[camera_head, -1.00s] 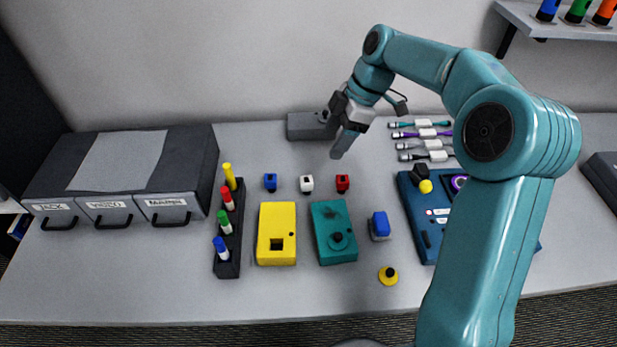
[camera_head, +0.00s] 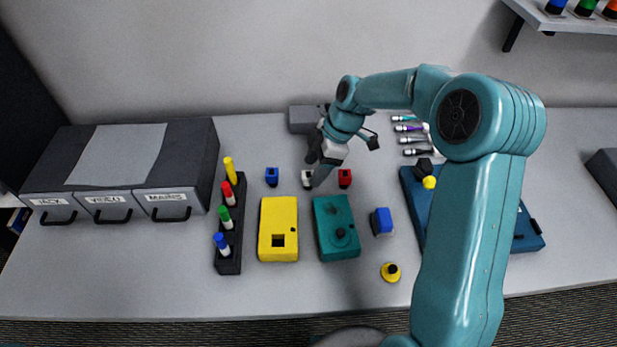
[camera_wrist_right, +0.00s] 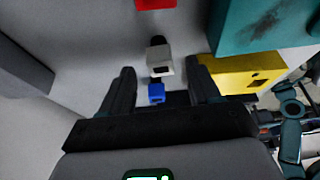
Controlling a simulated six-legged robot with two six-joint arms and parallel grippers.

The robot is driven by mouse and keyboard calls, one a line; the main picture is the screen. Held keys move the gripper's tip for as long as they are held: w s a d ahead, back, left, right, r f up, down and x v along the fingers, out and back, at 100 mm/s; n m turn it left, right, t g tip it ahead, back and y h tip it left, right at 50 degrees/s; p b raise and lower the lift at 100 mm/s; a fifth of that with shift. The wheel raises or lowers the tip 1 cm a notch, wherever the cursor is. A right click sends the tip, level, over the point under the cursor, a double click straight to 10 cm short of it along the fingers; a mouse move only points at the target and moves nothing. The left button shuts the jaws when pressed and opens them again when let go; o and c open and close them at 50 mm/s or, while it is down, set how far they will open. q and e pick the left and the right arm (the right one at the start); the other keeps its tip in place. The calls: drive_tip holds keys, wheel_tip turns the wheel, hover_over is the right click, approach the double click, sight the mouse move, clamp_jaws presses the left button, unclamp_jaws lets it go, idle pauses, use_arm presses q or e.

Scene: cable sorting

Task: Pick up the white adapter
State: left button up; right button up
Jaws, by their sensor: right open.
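The white adapter (camera_head: 306,178) is a small block on the table between the blue adapter (camera_head: 271,176) and the red adapter (camera_head: 345,178). My right gripper (camera_head: 316,172) is at the white adapter and partly covers it in the head view. In the right wrist view the white adapter (camera_wrist_right: 160,60) shows ahead between the two open fingers of my right gripper (camera_wrist_right: 162,82). The blue adapter (camera_wrist_right: 156,93) shows closer to the gripper body, and the red one (camera_wrist_right: 155,4) is at the top edge. Whether the fingers touch the white adapter cannot be told. My left gripper is not in view.
A yellow box (camera_head: 278,229) and a teal box (camera_head: 336,227) lie just in front of the adapters. A grey block (camera_head: 304,119) is behind. A dark rack with coloured plugs (camera_head: 230,225) stands left, and several cables (camera_head: 409,140) lie right.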

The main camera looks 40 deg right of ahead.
sight(310, 175)
drive_tip(key=x, duration=0.4)
drive_tip(key=shift+s+p, duration=0.1)
drive_tip(key=shift+p, duration=0.25)
drive_tip(key=shift+f, duration=0.3)
drive_tip(key=shift+a+r, duration=0.1)
drive_tip(key=c, duration=1)
drive_tip(key=shift+c, duration=0.2)
